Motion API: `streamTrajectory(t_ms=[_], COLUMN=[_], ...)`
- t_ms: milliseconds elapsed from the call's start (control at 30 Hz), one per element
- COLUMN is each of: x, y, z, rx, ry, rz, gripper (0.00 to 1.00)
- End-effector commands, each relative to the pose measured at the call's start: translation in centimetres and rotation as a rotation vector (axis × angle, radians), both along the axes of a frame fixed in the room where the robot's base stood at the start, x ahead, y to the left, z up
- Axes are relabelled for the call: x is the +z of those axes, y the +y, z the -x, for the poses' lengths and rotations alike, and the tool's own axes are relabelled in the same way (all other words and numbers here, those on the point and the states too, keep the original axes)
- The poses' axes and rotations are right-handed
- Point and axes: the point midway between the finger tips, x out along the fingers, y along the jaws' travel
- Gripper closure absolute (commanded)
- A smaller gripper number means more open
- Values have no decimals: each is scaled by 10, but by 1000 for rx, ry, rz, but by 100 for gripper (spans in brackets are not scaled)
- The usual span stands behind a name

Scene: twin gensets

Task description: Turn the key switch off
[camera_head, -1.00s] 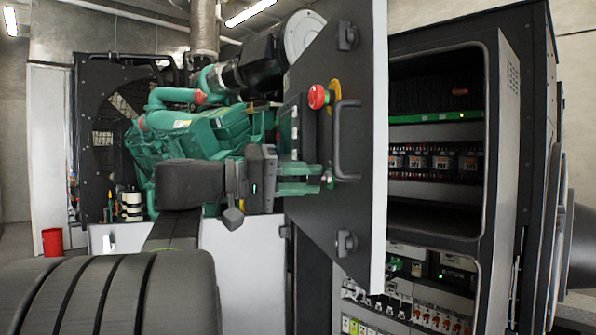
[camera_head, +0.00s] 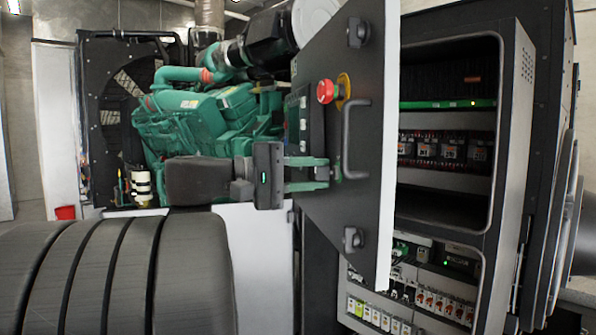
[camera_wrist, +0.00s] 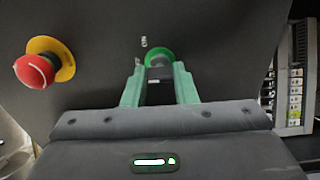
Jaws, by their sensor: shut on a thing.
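The key switch (camera_wrist: 160,57) shows in the wrist view as a green round piece with a dark block in front, on the dark panel door (camera_head: 350,215). My gripper (camera_wrist: 158,72) has its two green fingers on either side of the dark block, shut on it. Small pale lettering is beside the switch, too small to read surely. In the head view my gripper (camera_head: 326,173) reaches the door's face from the left, below the red emergency stop button.
The red emergency stop button (camera_head: 326,92) on a yellow base is close above my gripper; it also shows in the wrist view (camera_wrist: 35,71). A dark door handle (camera_head: 349,140) is just right of the fingertips. The open cabinet (camera_head: 509,150) stands right, a green engine (camera_head: 215,120) behind.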

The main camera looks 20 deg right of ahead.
Motion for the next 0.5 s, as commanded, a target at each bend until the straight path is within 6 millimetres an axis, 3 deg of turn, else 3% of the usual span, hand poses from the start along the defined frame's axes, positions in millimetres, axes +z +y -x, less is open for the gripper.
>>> streamTrajectory(t_ms=[300,333,433,500], x=[-1,-1,-1,0], y=[0,0,0,0], z=[0,0,0,0], rx=[0,0,0,0], ry=[4,4,3,3], rz=[-1,-1,0,0], gripper=[97,73,53,53])
